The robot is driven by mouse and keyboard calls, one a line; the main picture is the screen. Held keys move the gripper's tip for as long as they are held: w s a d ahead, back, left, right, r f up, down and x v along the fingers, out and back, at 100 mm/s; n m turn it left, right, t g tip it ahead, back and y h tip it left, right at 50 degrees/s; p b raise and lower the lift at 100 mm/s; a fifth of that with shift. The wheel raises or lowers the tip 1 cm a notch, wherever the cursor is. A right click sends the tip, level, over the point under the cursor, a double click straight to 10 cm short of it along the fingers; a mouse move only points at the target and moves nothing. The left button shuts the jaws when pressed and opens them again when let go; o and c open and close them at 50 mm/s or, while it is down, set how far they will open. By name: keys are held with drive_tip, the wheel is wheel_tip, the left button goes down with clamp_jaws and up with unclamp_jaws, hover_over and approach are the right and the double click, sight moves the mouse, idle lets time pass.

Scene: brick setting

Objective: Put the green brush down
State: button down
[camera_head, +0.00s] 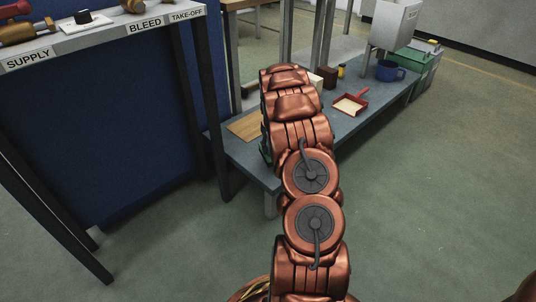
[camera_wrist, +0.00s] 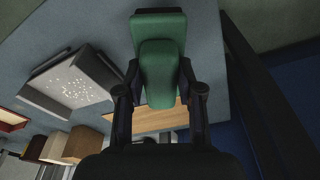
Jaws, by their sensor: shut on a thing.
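In the wrist view the green brush (camera_wrist: 160,60) lies between the two dark fingers of my gripper (camera_wrist: 161,88), which is shut on it. The brush is over the blue-grey bench top (camera_wrist: 95,25); I cannot tell whether it touches the surface. In the head view my copper arm reaches over the bench (camera_head: 350,130) and hides the gripper and nearly all of the brush.
A wooden board (camera_head: 245,127) lies at the bench's near left end. A grey pan with white specks (camera_wrist: 68,88) is beside the brush. A labelled rack (camera_head: 110,37) is left.

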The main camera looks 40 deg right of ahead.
drive_tip(key=shift+w, duration=0.55)
wheel_tip(320, 180, down, 4)
drive_tip(key=shift+r+b, duration=0.1)
drive_tip(key=shift+b, duration=1.05)
drive_tip(key=shift+r, duration=0.1)
drive_tip(key=c, duration=0.7)
unclamp_jaws()
